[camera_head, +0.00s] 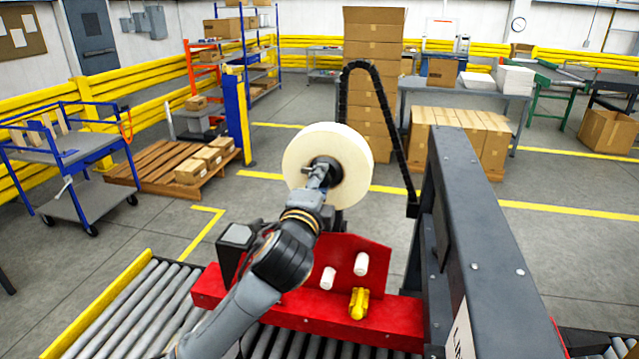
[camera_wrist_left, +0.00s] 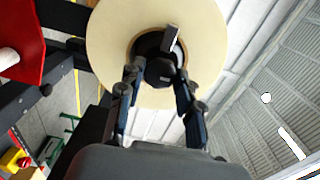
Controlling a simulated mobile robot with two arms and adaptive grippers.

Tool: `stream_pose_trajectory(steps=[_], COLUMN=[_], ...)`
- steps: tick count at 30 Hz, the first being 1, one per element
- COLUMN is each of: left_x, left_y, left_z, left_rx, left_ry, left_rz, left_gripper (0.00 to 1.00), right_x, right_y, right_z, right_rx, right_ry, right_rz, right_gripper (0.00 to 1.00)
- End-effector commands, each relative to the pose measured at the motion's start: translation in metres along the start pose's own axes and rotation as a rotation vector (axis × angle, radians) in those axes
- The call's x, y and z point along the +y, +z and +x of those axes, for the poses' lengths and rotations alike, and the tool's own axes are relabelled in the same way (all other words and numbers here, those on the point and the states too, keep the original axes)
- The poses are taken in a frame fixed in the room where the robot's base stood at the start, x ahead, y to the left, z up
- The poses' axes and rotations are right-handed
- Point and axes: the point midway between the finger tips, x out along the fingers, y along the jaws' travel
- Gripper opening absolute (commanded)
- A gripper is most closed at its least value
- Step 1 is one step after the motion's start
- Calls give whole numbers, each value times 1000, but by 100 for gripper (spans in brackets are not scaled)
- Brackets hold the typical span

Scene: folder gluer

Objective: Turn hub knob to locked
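The hub knob (camera_wrist_left: 160,70) is a dark round piece with a grey bar (camera_wrist_left: 171,39) at the centre of a large cream tape roll (camera_wrist_left: 110,30). In the head view the roll (camera_head: 355,150) stands upright above the red machine part, and my left gripper (camera_head: 318,178) is in front of its hub, covering much of the knob. In the left wrist view my left gripper (camera_wrist_left: 158,76) has its fingers spread, one on each side of the knob. Whether the fingertips touch it I cannot tell. The grey bar points up and slightly right in that view. My right gripper is not in view.
The red plate (camera_head: 345,255) with white rollers and a yellow piece (camera_head: 359,303) sits below the roll. A dark grey upright beam (camera_head: 475,220) stands to the right. A roller conveyor (camera_head: 135,315) lies at the lower left. Open floor surrounds the machine.

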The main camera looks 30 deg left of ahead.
Motion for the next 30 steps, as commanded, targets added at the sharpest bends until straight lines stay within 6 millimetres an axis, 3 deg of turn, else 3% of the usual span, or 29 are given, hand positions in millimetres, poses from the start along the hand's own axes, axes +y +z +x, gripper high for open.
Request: stream_pose_trajectory(steps=[1,3,14,24,30], left_x=[-2,-2,-1,0,0], left_y=[0,0,0,-1,-1], left_z=[0,0,-4,-55,-73], left_rx=[1,1,1,3,2], left_ry=[-5,-5,-2,-2,-1], left_rz=[-1,-1,1,1,1], left_gripper=[43,57,57,57,57], right_x=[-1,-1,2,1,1], right_y=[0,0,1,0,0], right_z=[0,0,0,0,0], right_rx=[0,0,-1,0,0], right_ry=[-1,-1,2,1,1], right_rz=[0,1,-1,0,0], right_gripper=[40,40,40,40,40])
